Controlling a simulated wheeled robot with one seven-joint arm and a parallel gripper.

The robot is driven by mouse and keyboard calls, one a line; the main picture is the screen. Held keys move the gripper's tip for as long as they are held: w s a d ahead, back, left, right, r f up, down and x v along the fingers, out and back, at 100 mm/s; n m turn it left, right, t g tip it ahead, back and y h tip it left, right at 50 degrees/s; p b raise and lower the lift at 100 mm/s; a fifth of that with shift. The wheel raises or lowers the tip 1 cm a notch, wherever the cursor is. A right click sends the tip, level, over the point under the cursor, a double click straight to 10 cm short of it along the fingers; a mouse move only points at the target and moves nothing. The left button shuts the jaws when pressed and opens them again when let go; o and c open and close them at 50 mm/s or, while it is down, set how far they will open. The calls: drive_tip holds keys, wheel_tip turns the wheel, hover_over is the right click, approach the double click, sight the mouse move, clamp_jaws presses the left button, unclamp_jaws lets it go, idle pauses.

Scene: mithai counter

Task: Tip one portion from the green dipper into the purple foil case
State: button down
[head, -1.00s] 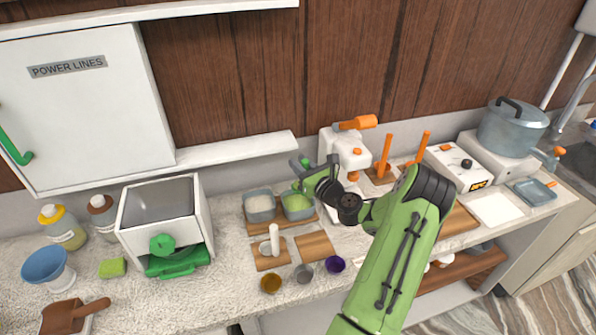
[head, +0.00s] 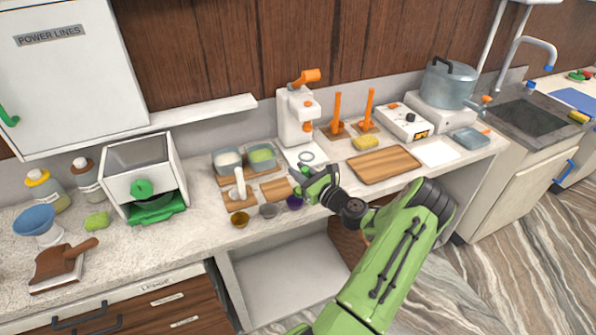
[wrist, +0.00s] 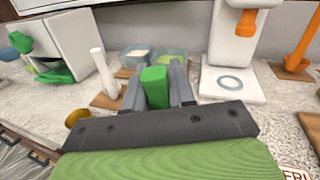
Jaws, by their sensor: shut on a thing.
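My gripper (head: 308,186) is shut on the green dipper, whose green handle (wrist: 155,88) stands upright between the fingers in the wrist view. The dipper's cup is hidden, so I cannot tell what it holds. The purple foil case (head: 294,203) sits near the counter's front edge, just below and left of my gripper in the head view. It is hidden in the wrist view. The tub with green contents (head: 262,157) is behind my gripper, to its left.
A grey case (head: 268,210) and an orange-brown case (head: 239,219) stand left of the purple one. A tub with white contents (head: 227,160) and an upright white post (head: 240,182) are further left. A white machine (head: 296,118) stands behind. A wooden board (head: 384,164) lies right.

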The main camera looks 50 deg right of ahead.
drive_tip(key=a+n+b, duration=0.1)
drive_tip(key=n+b, duration=0.1)
drive_tip(key=b, duration=0.1)
drive_tip(key=a+n+b, duration=0.2)
drive_tip(key=b, duration=0.1)
drive_tip(key=w+a+f+n+b, duration=0.1)
drive_tip(key=a+n+b, duration=0.1)
drive_tip(key=b, duration=0.1)
drive_tip(key=shift+w+f+n+b, duration=0.1)
drive_tip(key=shift+n+b, duration=0.2)
drive_tip(key=shift+b, duration=0.1)
drive_tip(key=shift+a, duration=0.1)
drive_tip(key=a+f+n+b, duration=0.1)
drive_tip(key=n+b, duration=0.1)
drive_tip(key=b, duration=0.1)
drive_tip(key=a+f+n+b, duration=0.1)
drive_tip(key=n+b, duration=0.1)
drive_tip(key=b, duration=0.1)
drive_tip(key=w+a+f+n+b, duration=0.1)
drive_tip(key=f+n+b, duration=0.1)
drive_tip(key=b, duration=0.2)
drive_tip(key=shift+a, duration=0.3)
drive_tip(key=shift+a+f+n+b, duration=0.2)
drive_tip(key=shift+n+b, duration=0.4)
drive_tip(key=shift+b, duration=0.1)
